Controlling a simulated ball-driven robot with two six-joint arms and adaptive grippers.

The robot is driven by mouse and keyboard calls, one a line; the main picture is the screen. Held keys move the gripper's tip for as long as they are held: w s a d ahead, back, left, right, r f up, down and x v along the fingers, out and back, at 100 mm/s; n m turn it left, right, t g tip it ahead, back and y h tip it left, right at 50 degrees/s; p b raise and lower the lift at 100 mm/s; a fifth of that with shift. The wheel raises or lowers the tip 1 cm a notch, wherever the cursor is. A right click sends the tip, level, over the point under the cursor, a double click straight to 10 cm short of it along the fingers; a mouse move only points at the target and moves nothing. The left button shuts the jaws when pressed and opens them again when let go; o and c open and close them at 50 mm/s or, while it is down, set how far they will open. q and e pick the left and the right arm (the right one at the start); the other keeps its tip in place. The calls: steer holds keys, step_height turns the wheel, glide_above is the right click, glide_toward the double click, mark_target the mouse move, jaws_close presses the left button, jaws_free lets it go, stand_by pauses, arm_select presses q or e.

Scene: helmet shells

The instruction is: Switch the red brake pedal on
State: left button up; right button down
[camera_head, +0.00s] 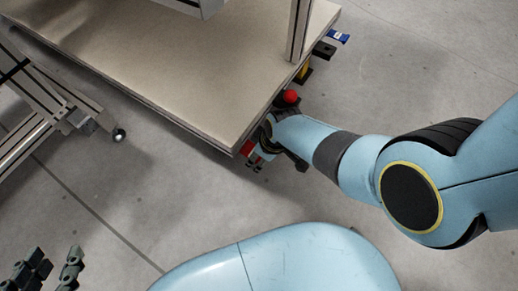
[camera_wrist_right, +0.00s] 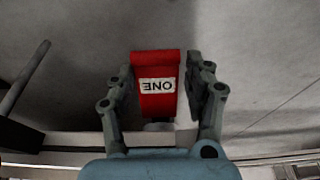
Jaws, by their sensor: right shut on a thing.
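The red brake pedal (camera_wrist_right: 158,104) is in the middle of the right wrist view, with a white label whose dark letters appear upside down. In the head view a small red part of it (camera_head: 247,148) shows at the near corner of the platform. My right gripper (camera_wrist_right: 160,75) has one finger on each side of the pedal and is shut on it; in the head view the gripper (camera_head: 255,163) is partly hidden by its own wrist. My left gripper (camera_head: 57,258) is at the lower left of the head view, open and empty, far from the pedal.
The pedal is at the edge of a beige platform (camera_head: 185,70). Along that edge are a red ball knob (camera_head: 291,96), a yellow part (camera_head: 304,72) and a blue pedal (camera_head: 340,37). A metal frame on casters (camera_head: 45,115) stands at left. Grey floor is clear between.

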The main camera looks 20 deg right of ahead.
arm_select(q)
steer(key=shift+s+f+t+b, duration=0.2)
steer(key=shift+s+t+b, duration=0.1)
steer(key=shift+s+t, duration=0.1)
arm_select(e)
steer(key=shift+w+d+f, duration=0.2)
steer(key=shift+d+f, duration=0.2)
steer(key=shift+f, duration=0.4)
arm_select(q)
steer(key=shift+w, duration=0.1)
steer(key=shift+w+r, duration=0.15)
arm_select(e)
steer(key=shift+f, duration=0.1)
steer(key=shift+s, duration=0.1)
steer(key=shift+c, duration=2)
jaws_free()
steer(key=shift+a, duration=0.1)
steer(key=shift+r, duration=0.4)
steer(key=v, duration=1.1)
steer(key=shift+s, duration=0.15)
